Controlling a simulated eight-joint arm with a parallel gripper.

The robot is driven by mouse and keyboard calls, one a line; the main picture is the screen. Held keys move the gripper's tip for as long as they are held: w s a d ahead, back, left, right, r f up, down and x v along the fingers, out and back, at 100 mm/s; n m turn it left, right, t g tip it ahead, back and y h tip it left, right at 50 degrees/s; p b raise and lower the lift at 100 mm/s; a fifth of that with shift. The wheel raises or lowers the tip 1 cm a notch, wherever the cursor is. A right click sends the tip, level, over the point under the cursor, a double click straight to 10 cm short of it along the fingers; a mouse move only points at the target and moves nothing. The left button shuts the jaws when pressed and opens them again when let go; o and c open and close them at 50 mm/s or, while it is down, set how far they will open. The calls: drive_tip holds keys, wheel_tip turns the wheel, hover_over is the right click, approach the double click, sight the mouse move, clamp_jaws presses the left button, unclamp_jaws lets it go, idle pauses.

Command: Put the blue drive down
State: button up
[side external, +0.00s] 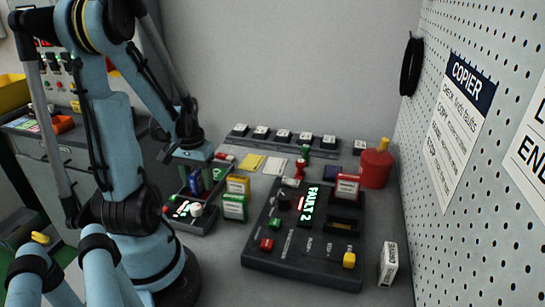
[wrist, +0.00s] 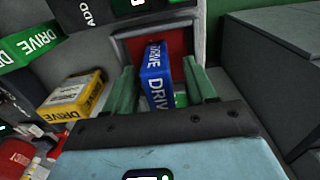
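The blue drive (wrist: 157,75) stands upright in the wrist view, its white lettering facing me, in front of a grey-framed bay with a red inside (wrist: 184,38). My gripper (wrist: 162,88) has its two green fingers on either side of the drive, with a visible gap on each side. The fingers look open and not pressed on it. In the side view the blue drive (side external: 195,182) shows low at the small dark station (side external: 181,222), under my gripper (side external: 207,176). Its base is partly hidden, so I cannot tell exactly what it rests on.
A yellow drive (side external: 238,184) and a green drive (side external: 234,207) stand just right of the station. A large dark console (side external: 300,262) showing FAULT 2 holds a red drive (side external: 347,187). A red canister (side external: 375,167) stands behind it. A pegboard wall (side external: 480,200) bounds the right.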

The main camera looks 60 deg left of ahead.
sight(196, 171)
drive_tip(key=shift+r, duration=0.15)
wheel_tip(196, 171, up, 12)
drive_tip(key=shift+f, duration=0.1)
drive_tip(key=w+d+m+t, duration=0.1)
drive_tip(key=w+d, duration=0.2)
drive_tip(key=w+d+m+t+y, duration=0.1)
drive_tip(key=w+d, duration=0.2)
drive_tip(key=w+d+m, duration=0.2)
drive_tip(key=w+d, duration=0.1)
drive_tip(key=shift+d+f+t+y, duration=0.2)
drive_tip(key=shift+t+y, duration=0.1)
drive_tip(key=shift+t, duration=0.1)
drive_tip(key=w+d+m+t, duration=0.2)
drive_tip(key=d, duration=0.5)
drive_tip(key=w+d+m+t+h, duration=0.1)
drive_tip(key=w+d+m+t, duration=0.1)
drive_tip(key=d, duration=0.5)
drive_tip(key=shift+w+d+m+h, duration=0.25)
drive_tip(key=shift+w+m+h, duration=0.1)
drive_tip(key=shift+m, duration=0.15)
